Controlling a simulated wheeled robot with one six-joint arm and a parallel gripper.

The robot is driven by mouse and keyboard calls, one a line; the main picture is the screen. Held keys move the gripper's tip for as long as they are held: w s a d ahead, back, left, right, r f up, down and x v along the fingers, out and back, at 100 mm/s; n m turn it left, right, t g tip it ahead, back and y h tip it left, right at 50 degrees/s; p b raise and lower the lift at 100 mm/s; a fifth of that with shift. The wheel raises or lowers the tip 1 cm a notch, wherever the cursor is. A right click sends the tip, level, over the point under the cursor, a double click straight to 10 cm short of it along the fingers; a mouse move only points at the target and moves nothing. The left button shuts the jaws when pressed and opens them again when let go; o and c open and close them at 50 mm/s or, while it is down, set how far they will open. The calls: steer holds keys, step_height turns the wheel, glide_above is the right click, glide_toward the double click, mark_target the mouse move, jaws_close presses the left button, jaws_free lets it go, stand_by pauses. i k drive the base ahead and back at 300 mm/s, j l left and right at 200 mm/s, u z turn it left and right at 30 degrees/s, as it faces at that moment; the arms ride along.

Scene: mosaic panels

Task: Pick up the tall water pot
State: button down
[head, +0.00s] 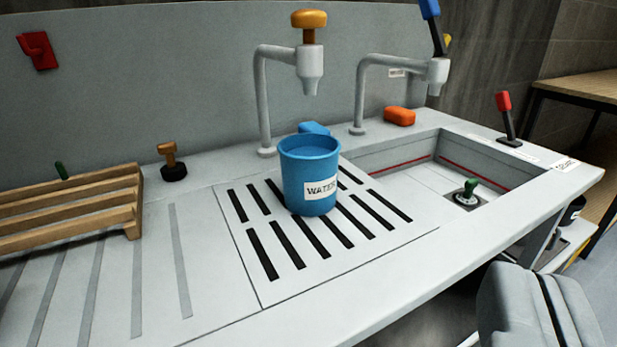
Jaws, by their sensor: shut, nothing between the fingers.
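A blue water pot (309,172) with a white label reading "WATER" stands upright on the slotted drain grate (290,235) of the counter. It is below and in front of a grey tap with an orange knob (309,58). It looks filled nearly to its rim with something blue. My gripper (545,285) shows at the lower right, its two grey fingers shut with nothing between them. It is in front of the counter, well apart from the pot.
A wooden rack (70,210) stands at the left. A sink basin (400,155) with a green-handled plug (467,192) is at the right, below a second tap (437,75). An orange block (399,116) and a red-topped lever (506,115) are near it.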

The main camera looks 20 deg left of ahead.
mark_target(310, 161)
steer(key=i+l+u, duration=0.1)
steer(key=u, duration=0.25)
steer(key=l+u, duration=0.2)
steer(key=u, duration=0.2)
steer(key=i+l+u, duration=0.15)
steer(key=l, duration=0.35)
steer(key=i+l+u, duration=0.1)
steer(key=l, duration=0.4)
steer(key=i+l+u, duration=0.15)
steer(key=l, duration=0.35)
steer(key=i+l+u, duration=0.15)
steer(key=l, duration=1.1)
